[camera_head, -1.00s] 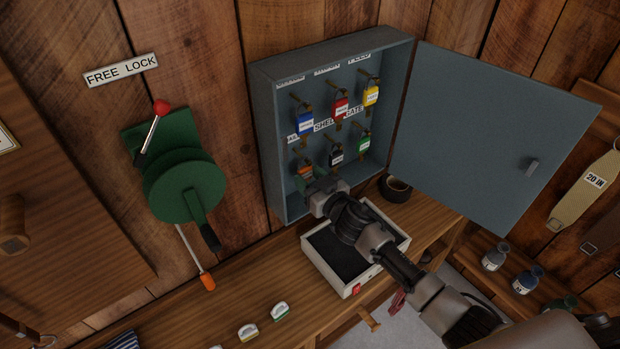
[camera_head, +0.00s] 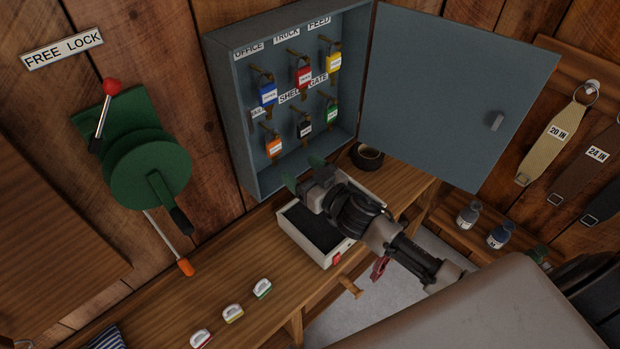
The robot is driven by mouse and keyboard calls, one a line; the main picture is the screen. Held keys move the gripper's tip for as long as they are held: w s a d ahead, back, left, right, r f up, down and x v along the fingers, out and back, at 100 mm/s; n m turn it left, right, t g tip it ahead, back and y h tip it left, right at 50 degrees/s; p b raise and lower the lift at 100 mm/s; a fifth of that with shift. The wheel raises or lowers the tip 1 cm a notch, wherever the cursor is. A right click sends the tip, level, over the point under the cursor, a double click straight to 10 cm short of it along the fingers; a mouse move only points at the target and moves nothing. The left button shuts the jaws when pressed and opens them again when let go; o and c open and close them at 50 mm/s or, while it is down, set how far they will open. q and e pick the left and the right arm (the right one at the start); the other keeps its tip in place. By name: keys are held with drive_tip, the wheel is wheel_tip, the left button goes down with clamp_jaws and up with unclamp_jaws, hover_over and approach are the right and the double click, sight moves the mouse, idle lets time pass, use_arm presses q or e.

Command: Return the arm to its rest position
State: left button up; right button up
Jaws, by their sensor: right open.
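My right gripper (camera_head: 304,174) is open and empty, its two green fingertips apart. It hovers over the back of the white tray with a dark lining (camera_head: 287,234), in front of the lower edge of the open grey key cabinet (camera_head: 222,104). My right arm (camera_head: 385,235) reaches in from the lower right and hides part of the tray. My left gripper is not in view.
The cabinet door (camera_head: 450,90) stands wide open to the right. A dark roll (camera_head: 368,157) lies on the bench behind my arm. A green winch (camera_head: 148,170) is on the wall at left. Several small tags (camera_head: 233,314) lie on the bench. Bottles (camera_head: 468,215) stand at right.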

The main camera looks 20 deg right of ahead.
drive_tip(key=shift+v, duration=1.35)
drive_tip(key=s+f+m+g+h, duration=0.1)
drive_tip(key=s+f+g+h, duration=0.2)
drive_tip(key=s+g, duration=0.7)
drive_tip(key=s+f+m+g+h, duration=0.1)
drive_tip(key=s+f+g+h, duration=0.25)
drive_tip(key=s, duration=1.25)
wheel_tip(320, 180, down, 28)
drive_tip(key=g+b, duration=0.1)
drive_tip(key=b, duration=0.2)
drive_tip(key=s+d+f+g+b, duration=0.1)
drive_tip(key=s+d+f, duration=0.2)
drive_tip(key=s+f, duration=1.4)
drive_tip(key=shift+f, duration=0.5)
drive_tip(key=shift+s+d+g, duration=0.1)
drive_tip(key=shift+d+g, duration=0.05)
drive_tip(key=shift+g, duration=0.1)
